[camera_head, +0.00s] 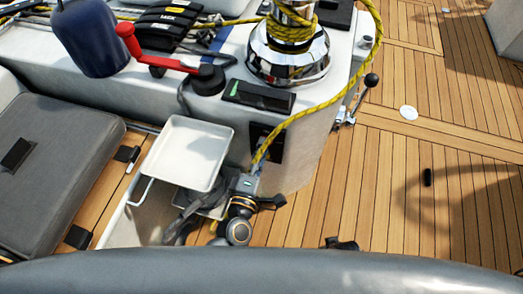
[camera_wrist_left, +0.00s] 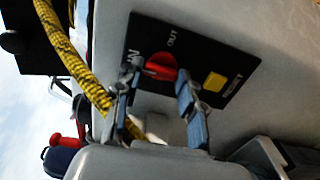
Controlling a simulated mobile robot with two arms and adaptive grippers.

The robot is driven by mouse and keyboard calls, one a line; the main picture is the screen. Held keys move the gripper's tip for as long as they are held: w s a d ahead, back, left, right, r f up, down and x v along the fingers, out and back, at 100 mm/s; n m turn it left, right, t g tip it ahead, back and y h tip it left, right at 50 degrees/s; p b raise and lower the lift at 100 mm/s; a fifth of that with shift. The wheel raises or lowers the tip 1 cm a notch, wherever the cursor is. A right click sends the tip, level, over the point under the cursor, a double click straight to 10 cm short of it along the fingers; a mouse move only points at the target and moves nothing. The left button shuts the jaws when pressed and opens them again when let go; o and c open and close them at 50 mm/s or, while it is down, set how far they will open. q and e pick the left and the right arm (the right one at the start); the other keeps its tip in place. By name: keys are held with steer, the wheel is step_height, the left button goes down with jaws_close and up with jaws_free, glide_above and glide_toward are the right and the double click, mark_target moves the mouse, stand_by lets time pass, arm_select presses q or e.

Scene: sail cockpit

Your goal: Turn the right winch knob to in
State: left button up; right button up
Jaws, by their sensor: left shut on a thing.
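The winch knob (camera_wrist_left: 160,67) is red and sits on a black panel (camera_wrist_left: 205,57) in the left wrist view. OUT is lettered beside the knob, and other lettering near the left finger is partly covered. A yellow button lies farther along the panel. My left gripper (camera_wrist_left: 155,82) has one finger on each side of the knob and is shut on it. Where the knob points is not clear. In the head view the panel (camera_head: 266,141) is on the side of the white winch base, with my left gripper (camera_head: 252,178) in front, and the knob is hidden. My right gripper is not in view.
A chrome winch (camera_head: 288,58) stands above the panel. A yellow rope (camera_head: 322,105) hangs from it close past the panel and my gripper. A red-handled crank (camera_head: 150,58) lies on the white top. Wooden deck (camera_head: 440,180) is open at right; a grey cushion (camera_head: 55,165) is at left.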

arm_select(q)
steer(key=o, duration=1.1)
steer(key=shift+o, duration=0.3)
steer(key=v, duration=1.2)
